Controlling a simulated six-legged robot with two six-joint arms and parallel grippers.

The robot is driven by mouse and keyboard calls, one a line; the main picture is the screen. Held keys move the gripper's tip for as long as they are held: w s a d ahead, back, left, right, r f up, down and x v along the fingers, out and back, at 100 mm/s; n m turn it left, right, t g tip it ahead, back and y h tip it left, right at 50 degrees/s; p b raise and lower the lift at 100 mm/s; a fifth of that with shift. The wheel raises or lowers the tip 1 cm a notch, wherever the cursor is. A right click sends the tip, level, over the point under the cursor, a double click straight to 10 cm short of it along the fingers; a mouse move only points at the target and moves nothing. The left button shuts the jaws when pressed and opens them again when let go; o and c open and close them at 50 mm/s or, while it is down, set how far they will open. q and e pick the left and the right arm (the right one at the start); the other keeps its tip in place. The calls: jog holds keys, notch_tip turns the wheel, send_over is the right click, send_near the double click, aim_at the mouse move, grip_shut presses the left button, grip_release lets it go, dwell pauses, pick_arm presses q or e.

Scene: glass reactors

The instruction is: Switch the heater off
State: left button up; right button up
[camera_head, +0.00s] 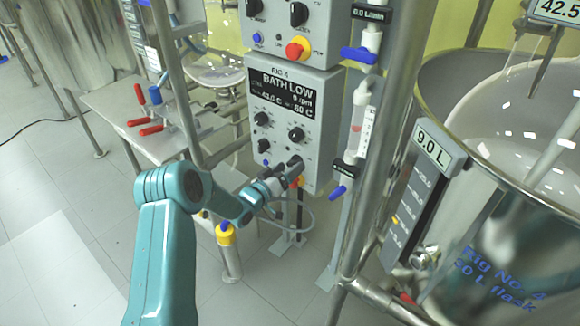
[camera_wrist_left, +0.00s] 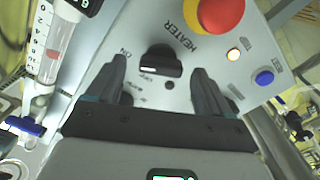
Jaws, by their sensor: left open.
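The heater knob (camera_wrist_left: 160,62) is a black rotary knob beside the printed word HEATER in the left wrist view. It lies sideways across the picture, with a white mark at its left end near the ON lettering. My left gripper (camera_wrist_left: 162,85) is open, with one finger on each side of the knob and gaps between. In the head view my left gripper (camera_head: 284,173) reaches the lower right of the grey control box (camera_head: 318,122) and partly covers its bottom controls. The box's display (camera_head: 283,95) reads BATH LOW. My right gripper is not in view.
A tube with a blue valve (camera_head: 340,191) hangs right of the box. A steel post (camera_head: 384,130) and a flask vessel (camera_head: 500,240) stand further right.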

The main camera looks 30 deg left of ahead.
pick_arm(q)
jog(key=shift+w, duration=0.85)
jog(key=c, duration=1)
jog(key=shift+f, duration=0.1)
jog(key=shift+c, duration=0.2)
